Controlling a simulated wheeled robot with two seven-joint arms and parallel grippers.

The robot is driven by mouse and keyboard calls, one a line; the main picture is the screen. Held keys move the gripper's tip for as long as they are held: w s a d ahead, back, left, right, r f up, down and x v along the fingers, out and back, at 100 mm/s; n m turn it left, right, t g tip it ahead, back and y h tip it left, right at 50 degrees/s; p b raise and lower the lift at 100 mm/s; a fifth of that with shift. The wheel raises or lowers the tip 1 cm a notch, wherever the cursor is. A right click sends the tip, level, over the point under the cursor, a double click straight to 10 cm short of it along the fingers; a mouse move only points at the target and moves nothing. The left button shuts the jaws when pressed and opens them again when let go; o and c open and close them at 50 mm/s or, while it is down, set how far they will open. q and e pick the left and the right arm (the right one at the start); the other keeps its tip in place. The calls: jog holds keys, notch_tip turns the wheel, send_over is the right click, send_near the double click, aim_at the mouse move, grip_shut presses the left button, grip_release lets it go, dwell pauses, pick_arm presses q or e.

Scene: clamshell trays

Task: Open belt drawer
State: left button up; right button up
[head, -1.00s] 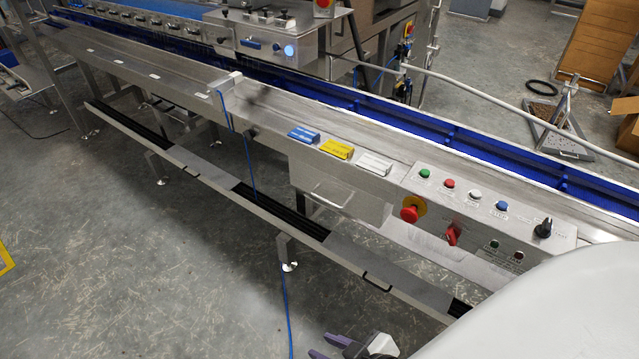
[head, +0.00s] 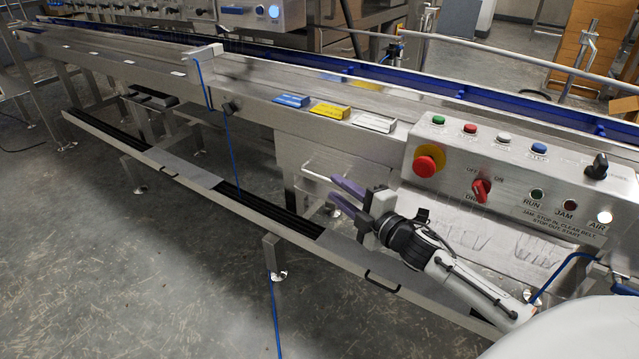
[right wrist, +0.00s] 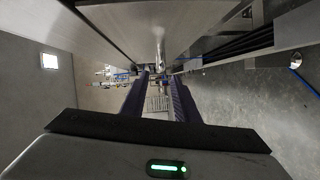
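The belt drawer (head: 298,152) is a steel box front under the conveyor's front edge, below the coloured blocks. It looks shut. Its pale bar handle (head: 316,178) sticks out low on the front. My right gripper (head: 335,188) is open, its two purple fingers pointing left at the handle's right end. In the right wrist view the fingers (right wrist: 160,76) stand apart, and a bright bar, seemingly the handle (right wrist: 159,40), lies ahead in line with the gap. I cannot tell whether it is between the tips. My left gripper is not in view.
A control panel (head: 520,170) with a red stop knob (head: 426,160) stands right of the drawer, above my right forearm. Blue, yellow and white blocks (head: 330,111) lie on the ledge above. A lower rail (head: 185,166) runs below. The floor at front left is open.

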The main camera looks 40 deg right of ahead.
aim_at(323, 179)
jog(key=w, duration=0.2)
jog(key=w+b, duration=0.1)
jog(key=w, duration=0.2)
jog(key=w+b, duration=0.1)
jog(key=w, duration=0.2)
jog(key=shift+w+f, duration=0.2)
jog(key=shift+f, duration=0.15)
grip_shut()
